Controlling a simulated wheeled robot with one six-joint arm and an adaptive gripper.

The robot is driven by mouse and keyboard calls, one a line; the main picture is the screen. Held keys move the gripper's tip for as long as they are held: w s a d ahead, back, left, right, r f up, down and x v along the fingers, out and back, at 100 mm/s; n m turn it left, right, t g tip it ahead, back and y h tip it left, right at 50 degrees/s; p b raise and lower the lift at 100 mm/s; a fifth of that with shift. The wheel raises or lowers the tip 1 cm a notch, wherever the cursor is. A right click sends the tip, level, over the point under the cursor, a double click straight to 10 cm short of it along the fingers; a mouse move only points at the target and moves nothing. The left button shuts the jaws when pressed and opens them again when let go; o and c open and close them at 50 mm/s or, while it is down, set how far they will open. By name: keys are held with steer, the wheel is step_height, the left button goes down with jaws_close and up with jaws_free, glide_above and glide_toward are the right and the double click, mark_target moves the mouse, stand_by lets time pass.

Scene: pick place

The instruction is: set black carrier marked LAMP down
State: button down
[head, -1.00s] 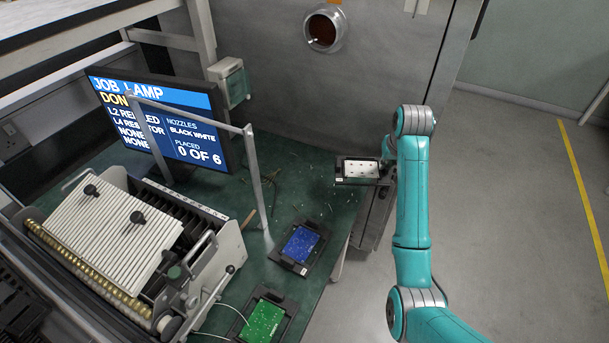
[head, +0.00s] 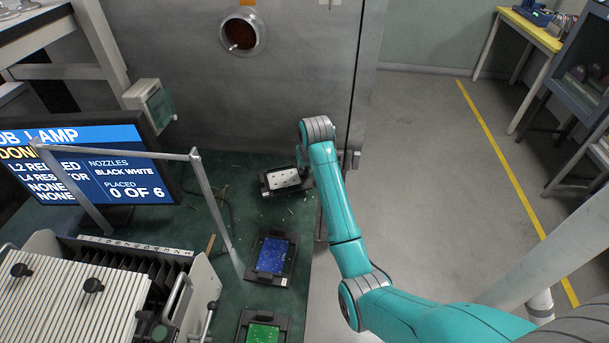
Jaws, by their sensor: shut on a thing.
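The black carrier (head: 266,190) holds a white board (head: 284,179) and sits at the far right part of the green bench top, near its right edge. A small pale tag shows on it, too small to read. My gripper (head: 304,172) is at the carrier's right end, shut on it, and partly hidden behind my teal arm. The carrier looks close to level, slightly turned. I cannot tell whether its underside touches the bench.
A carrier with a blue board (head: 272,256) and one with a green board (head: 263,333) lie nearer on the bench. A metal rail frame (head: 212,205), a monitor (head: 105,165) and a slotted feeder machine (head: 75,300) stand left. A grey cabinet wall (head: 300,80) is behind.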

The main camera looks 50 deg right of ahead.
steer(key=shift+f, duration=1.5)
steer(key=c, duration=1.2)
jaws_free()
steer(key=v, duration=1.2)
